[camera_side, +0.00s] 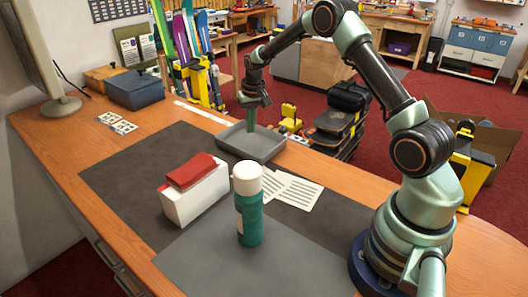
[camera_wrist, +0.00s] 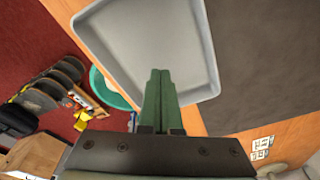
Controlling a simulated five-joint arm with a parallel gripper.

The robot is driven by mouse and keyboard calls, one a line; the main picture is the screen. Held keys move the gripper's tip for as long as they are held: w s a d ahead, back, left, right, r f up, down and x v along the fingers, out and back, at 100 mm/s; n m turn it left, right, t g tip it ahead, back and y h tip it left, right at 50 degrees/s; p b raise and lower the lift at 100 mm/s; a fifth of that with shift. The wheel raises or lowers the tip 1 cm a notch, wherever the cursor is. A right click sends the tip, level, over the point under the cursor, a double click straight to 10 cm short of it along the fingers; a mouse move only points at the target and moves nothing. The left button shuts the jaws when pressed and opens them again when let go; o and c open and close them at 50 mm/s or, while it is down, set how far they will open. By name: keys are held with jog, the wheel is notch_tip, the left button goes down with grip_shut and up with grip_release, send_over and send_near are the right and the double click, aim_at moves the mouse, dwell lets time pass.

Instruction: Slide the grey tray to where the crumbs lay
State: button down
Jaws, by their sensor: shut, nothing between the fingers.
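The grey tray (camera_side: 254,145) is a shallow rectangular tray near the far edge of the bench, partly on the dark mat. It looks empty. My gripper (camera_side: 249,125) points down at the tray with its green fingers together and nothing between them. In the wrist view the tray (camera_wrist: 130,40) fills the upper middle, and my gripper's closed fingertips (camera_wrist: 160,72) overlap its floor. I cannot tell whether the fingertips touch the tray. No crumbs show in either view.
A green bottle with a white cap (camera_side: 249,215) stands on the mat (camera_side: 140,165). A white box with a red item on top (camera_side: 193,190) is left of it. Printed sheets (camera_side: 293,190) lie right of the bottle. A blue box (camera_side: 135,90) stands at the back left.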

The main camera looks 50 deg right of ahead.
aim_at(310, 171)
jog(key=shift+f, duration=0.1)
jog(key=shift+f, duration=2.65)
jog(key=shift+s+f, duration=0.1)
jog(key=shift+s, duration=0.05)
jog(key=shift+s+d, duration=0.2)
jog(key=shift+s, duration=5.35)
jog(key=shift+s+d, duration=0.2)
jog(key=shift+s, duration=5.35)
jog(key=shift+w, duration=0.7)
